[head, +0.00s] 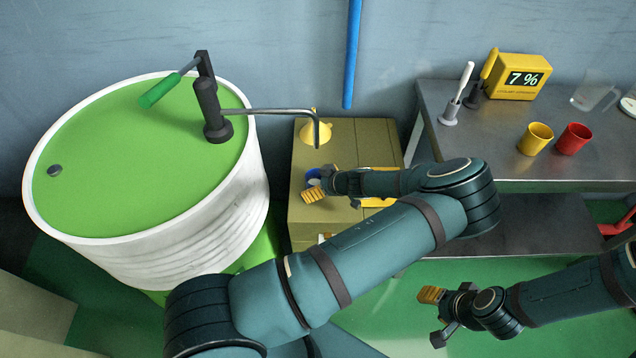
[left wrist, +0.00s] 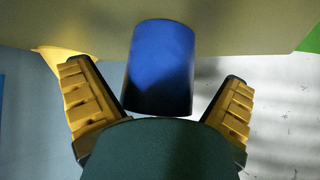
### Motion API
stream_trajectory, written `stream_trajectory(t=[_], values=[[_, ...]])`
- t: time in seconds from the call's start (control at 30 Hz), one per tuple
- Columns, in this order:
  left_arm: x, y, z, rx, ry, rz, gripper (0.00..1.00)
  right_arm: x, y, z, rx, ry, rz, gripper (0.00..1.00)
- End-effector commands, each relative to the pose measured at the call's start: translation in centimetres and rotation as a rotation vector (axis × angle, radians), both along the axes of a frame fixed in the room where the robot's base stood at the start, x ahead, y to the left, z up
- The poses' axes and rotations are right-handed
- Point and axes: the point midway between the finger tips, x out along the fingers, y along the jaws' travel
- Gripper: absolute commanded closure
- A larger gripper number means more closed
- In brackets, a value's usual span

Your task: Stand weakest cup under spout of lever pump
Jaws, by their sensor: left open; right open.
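The lever pump (head: 210,105) stands on the green drum lid, its thin spout (head: 290,112) reaching right and bending down over an olive box (head: 362,150). A blue cup (head: 313,174) is on the box near below the spout tip, partly hidden by my left gripper (head: 312,190). In the left wrist view the blue cup (left wrist: 162,68) lies between the two open fingers, apart from both. A yellow cup (head: 535,139) and a red cup (head: 573,138) stand on the cart. My right gripper (head: 438,315) is open and empty, low over the floor.
A yellow meter (head: 517,77) reading 7 % stands on the grey cart (head: 450,140), with a white-handled tool in a holder (head: 455,100) beside it. A yellow funnel-like piece (head: 316,131) is behind the spout. A blue pipe (head: 352,50) runs down the wall.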

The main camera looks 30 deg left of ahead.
Motion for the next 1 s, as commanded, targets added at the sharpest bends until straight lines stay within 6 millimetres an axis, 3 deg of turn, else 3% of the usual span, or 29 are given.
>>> stream_trajectory(t=[0.4, 0.7, 0.87, 1.0], values=[[-0.9, -5.7, 5.4, -0.001, -0.002, -0.004, 0.00, -0.3, 0.0, 1.6, 0.001, 0.007, 0.002, 0.53], [-1.4, -8.2, 7.7, -0.002, 0.001, -0.002, 0.00, -0.4, 0.1, 2.1, 0.002, 0.010, 0.003, 0.53], [-3.5, -8.0, 5.8, -0.062, 0.097, -0.022, 0.00, -0.4, 0.1, 2.1, 0.003, 0.011, 0.002, 0.53], [-8.4, -8.3, 1.4, -0.245, 0.310, -0.121, 0.00, -0.4, 0.1, 2.1, 0.003, 0.011, 0.002, 0.53]])
